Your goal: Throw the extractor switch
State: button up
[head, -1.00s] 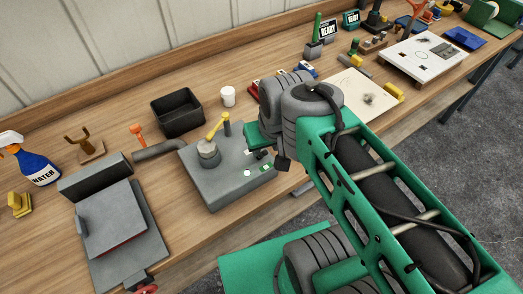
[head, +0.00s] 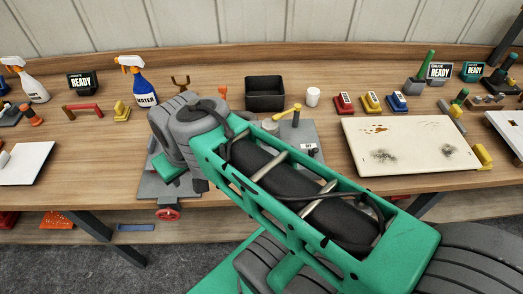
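A grey box (head: 321,162) stands on the bench behind my arm. My arm covers much of the box's front and left. I cannot tell from the visible parts which one is the extractor switch. My green and grey arm crosses the middle, its far joint left of the box. My gripper's fingers are not visible.
A grey plate fixture with a red handwheel (head: 167,214) lies under my arm's far end. Right are red, yellow and blue blocks and a stained board (head: 411,145). A WATER spray bottle (head: 143,86) stands left.

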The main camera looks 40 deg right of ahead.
aim_at(315, 150)
jog(key=u, duration=0.95)
jog(key=k, duration=0.75)
jog(key=z, duration=0.7)
jog(key=i, duration=0.45)
